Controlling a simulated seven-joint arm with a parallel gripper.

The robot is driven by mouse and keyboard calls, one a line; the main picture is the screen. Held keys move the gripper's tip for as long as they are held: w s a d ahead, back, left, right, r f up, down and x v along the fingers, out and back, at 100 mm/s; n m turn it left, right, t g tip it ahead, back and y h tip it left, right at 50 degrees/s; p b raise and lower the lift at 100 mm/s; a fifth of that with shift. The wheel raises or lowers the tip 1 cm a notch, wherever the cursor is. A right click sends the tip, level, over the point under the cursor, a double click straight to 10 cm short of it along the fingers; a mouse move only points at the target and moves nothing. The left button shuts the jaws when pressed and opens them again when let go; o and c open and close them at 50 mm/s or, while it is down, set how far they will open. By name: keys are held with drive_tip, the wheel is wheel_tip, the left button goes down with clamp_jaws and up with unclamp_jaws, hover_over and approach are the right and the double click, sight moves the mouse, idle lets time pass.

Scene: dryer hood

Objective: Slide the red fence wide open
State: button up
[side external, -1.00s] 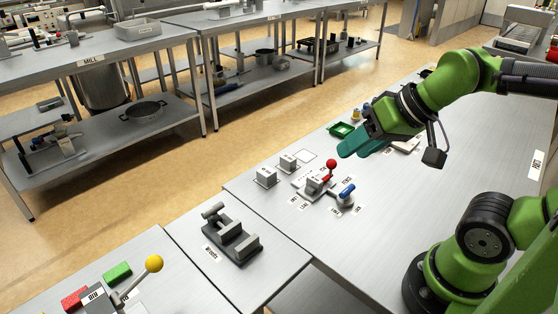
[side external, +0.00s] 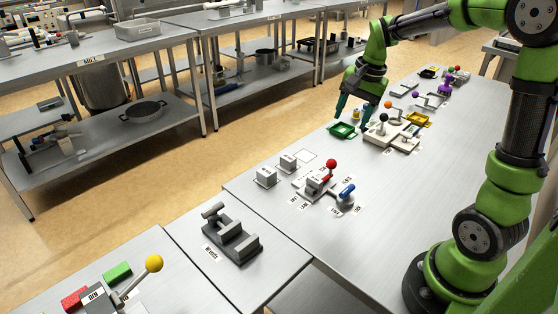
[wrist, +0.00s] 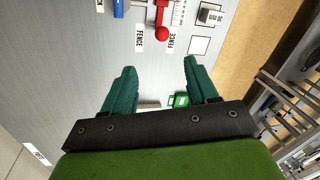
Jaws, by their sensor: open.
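The red-knobbed lever (side external: 331,164), with a red part at its foot, stands on a light grey fixture (side external: 313,186) on the right-hand bench. My gripper (side external: 353,118) is open and empty, pointing down over the bench's far edge near the green tray (side external: 343,131). It is apart from the red knob, farther back along the bench. In the wrist view both green fingers (wrist: 159,68) are spread, with nothing between their tips.
A board with dark and orange knobs (side external: 396,133) lies right of my gripper. The bench's front right part is clear.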

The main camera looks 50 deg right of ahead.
drive_tip(key=r+m, duration=0.1)
approach(333, 160)
drive_tip(key=x, duration=0.9)
drive_tip(key=shift+w+f, duration=0.1)
drive_tip(key=shift+f, duration=0.3)
drive_tip(key=shift+d, duration=0.1)
clamp_jaws()
